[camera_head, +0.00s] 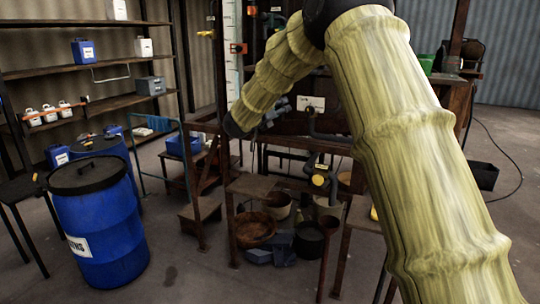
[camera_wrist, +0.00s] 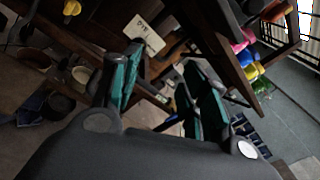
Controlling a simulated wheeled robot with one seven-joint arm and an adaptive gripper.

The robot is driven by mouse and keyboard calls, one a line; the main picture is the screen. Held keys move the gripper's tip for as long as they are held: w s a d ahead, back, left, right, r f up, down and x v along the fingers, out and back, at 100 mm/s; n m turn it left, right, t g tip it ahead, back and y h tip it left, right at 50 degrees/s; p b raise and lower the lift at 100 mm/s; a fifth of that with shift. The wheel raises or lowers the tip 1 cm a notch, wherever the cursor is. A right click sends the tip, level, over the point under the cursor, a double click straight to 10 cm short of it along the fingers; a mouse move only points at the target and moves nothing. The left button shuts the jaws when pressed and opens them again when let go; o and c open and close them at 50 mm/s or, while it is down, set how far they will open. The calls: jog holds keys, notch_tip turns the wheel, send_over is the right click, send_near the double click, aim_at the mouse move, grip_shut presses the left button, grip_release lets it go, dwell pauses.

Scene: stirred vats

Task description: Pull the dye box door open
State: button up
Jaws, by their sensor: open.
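A dark wooden front with a white plate (camera_head: 312,103) is at the centre of the head view. The white plate also shows in the wrist view (camera_wrist: 145,35), beyond my fingers. I cannot tell for sure whether this wood is the dye box door, and no door edge or handle shows clearly. My gripper (camera_wrist: 165,62) is open, with teal pads on its dark fingers and nothing held between them. In the head view my gripper (camera_head: 275,110) is small and dark, left of the plate. My sleeved arm hides much of the right side.
A blue drum (camera_head: 100,235) stands at the left, before shelves (camera_head: 75,72) with containers. Pots and a brown basin (camera_head: 255,230) sit low under the wooden frame. Coloured items (camera_wrist: 245,45) lie right of my fingers in the wrist view. Some bare floor shows at the front left.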

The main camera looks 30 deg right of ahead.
jog(key=a+f+n+t+y+b, duration=0.1)
jog(key=f+n, duration=0.6)
jog(key=f, duration=0.9)
jog(key=shift+s+a+t+y+b, duration=0.35)
jog(key=shift+a+y, duration=0.25)
jog(key=shift+a, duration=0.6)
